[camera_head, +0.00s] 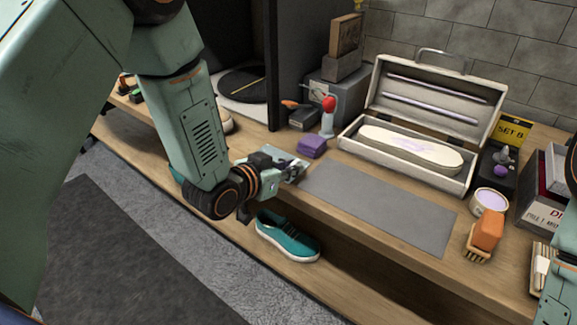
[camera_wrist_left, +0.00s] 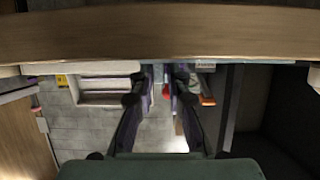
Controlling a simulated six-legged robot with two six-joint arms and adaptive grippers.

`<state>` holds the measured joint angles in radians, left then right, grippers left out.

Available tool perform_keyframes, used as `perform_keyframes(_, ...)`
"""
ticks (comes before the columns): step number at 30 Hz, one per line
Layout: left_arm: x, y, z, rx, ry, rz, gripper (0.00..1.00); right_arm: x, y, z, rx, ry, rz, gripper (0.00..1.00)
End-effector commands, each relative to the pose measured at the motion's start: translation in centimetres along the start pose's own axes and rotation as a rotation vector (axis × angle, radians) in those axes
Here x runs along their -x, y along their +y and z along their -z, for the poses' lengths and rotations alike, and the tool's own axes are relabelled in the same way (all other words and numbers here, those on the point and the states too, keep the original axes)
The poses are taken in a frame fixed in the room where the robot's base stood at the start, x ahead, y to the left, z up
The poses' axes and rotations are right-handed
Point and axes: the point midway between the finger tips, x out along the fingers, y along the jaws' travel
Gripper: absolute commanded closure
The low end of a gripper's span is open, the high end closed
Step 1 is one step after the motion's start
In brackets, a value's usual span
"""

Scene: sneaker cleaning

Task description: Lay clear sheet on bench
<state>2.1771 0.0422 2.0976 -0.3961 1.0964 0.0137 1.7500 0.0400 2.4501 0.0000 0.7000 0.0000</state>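My left gripper (camera_head: 294,172) is at the front edge of the bench (camera_head: 345,207), by the left end of a flat grey mat (camera_head: 385,208). In the left wrist view its two fingers (camera_wrist_left: 160,78) stand apart with a gap between them. No object is clearly seen between them. I cannot make out a clear sheet for certain. A pale patch lies beside the left fingertips in the head view, too small to identify. My right gripper is not in view; only part of that arm shows at the right edge.
An open case (camera_head: 415,120) with a pale insole-shaped piece stands behind the mat. A purple block (camera_head: 312,146) and a red-topped bottle (camera_head: 328,115) are near the gripper. A teal sneaker (camera_head: 287,236) sits on the lower shelf. A brush (camera_head: 484,240) and tub (camera_head: 489,202) stand right.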

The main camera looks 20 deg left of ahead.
Motion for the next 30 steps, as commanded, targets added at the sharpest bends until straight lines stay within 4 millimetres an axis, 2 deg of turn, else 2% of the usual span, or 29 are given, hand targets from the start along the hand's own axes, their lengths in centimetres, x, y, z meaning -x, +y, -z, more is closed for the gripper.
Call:
perform_keyframes(1,0.0,0.0,0.0,0.000,0.000,0.000,0.78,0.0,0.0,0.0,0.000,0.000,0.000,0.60)
perform_keyframes(5,0.0,0.0,0.0,0.000,-0.001,0.000,0.67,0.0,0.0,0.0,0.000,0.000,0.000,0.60)
perform_keyframes(17,0.2,0.0,0.6,0.000,0.000,0.000,0.67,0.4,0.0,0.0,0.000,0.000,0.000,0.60)
perform_keyframes(20,1.6,-0.1,0.6,0.003,-0.002,0.002,0.67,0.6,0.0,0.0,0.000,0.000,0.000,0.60)
perform_keyframes(27,6.4,-0.1,0.7,0.008,-0.001,0.002,0.67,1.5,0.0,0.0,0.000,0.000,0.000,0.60)
perform_keyframes(30,7.8,-0.1,0.6,0.007,0.000,0.003,0.67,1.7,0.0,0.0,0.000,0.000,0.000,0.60)
